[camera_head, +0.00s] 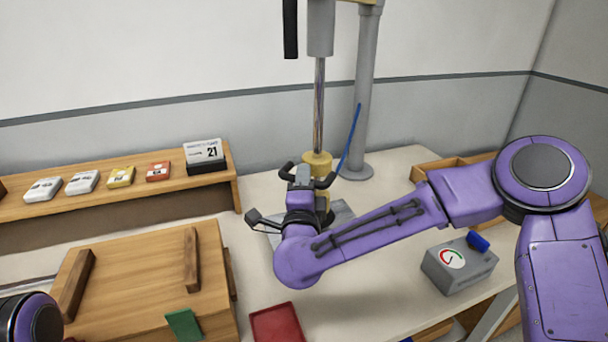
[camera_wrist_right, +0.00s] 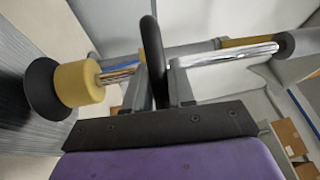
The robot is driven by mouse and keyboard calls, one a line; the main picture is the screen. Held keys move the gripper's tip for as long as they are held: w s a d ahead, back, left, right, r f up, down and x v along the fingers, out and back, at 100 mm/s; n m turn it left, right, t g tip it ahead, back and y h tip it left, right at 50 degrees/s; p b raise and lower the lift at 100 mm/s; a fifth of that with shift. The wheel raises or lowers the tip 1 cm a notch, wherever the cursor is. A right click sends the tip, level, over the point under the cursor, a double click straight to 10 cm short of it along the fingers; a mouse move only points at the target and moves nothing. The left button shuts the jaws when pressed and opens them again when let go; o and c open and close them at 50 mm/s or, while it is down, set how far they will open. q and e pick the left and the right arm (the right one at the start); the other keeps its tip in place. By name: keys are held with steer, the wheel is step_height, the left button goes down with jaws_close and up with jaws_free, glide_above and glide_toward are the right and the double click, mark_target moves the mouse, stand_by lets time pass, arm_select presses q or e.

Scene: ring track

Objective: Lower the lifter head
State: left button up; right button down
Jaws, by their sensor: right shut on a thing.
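The lifter head is a yellow cylinder (camera_head: 317,160) at the lower end of a chrome rod (camera_head: 319,105), above a grey plate (camera_head: 343,213) on the table. In the right wrist view the yellow head (camera_wrist_right: 76,85) ends in a wide black cup (camera_wrist_right: 41,90). My right gripper (camera_head: 302,176) is in front of the head, hiding part of it. In the wrist view its grey fingers are shut on a black bar-like handle (camera_wrist_right: 152,50) beside the rod. My left gripper is out of view.
A grey post (camera_head: 366,90) stands behind the rod. A wooden box (camera_head: 140,285) and red tray (camera_head: 277,324) are at the front. A grey gauge box (camera_head: 462,272) lies right, below my arm. A shelf (camera_head: 110,205) with small packs and a calendar (camera_head: 204,155) runs along the left.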

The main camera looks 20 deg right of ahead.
arm_select(q)
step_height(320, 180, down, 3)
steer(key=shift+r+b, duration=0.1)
steer(key=shift+b, duration=0.8)
arm_select(e)
step_height(320, 180, down, 4)
steer(key=shift+r, duration=0.1)
steer(key=c, duration=1.1)
jaws_free()
steer(key=shift+o, duration=0.2)
